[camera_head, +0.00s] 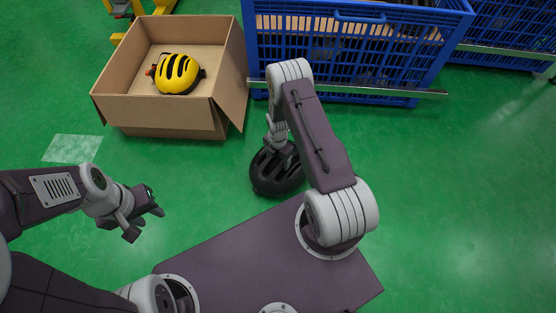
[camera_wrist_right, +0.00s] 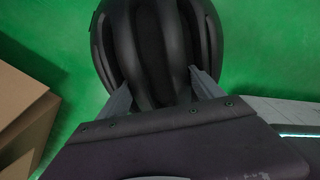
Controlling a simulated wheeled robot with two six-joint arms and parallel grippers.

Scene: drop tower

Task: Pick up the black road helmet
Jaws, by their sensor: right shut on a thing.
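The black road helmet (camera_head: 277,176) is beyond my base's front edge, below the right side of the cardboard box in the head view. My right gripper (camera_head: 281,150) reaches down onto it from above. In the right wrist view the black helmet (camera_wrist_right: 150,40) fills the upper middle, and the two fingers of my right gripper (camera_wrist_right: 160,85) are shut on its shell. I cannot tell whether the helmet touches the floor. My left gripper (camera_head: 145,214) hangs at the left, away from the helmet, with its fingers apart and nothing between them.
An open cardboard box (camera_head: 170,120) holds a yellow helmet (camera_head: 177,74); the box edge (camera_wrist_right: 22,100) also shows in the right wrist view. Blue crates (camera_head: 345,60) with a metal rail (camera_head: 400,91) stand behind. The green floor at right is clear.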

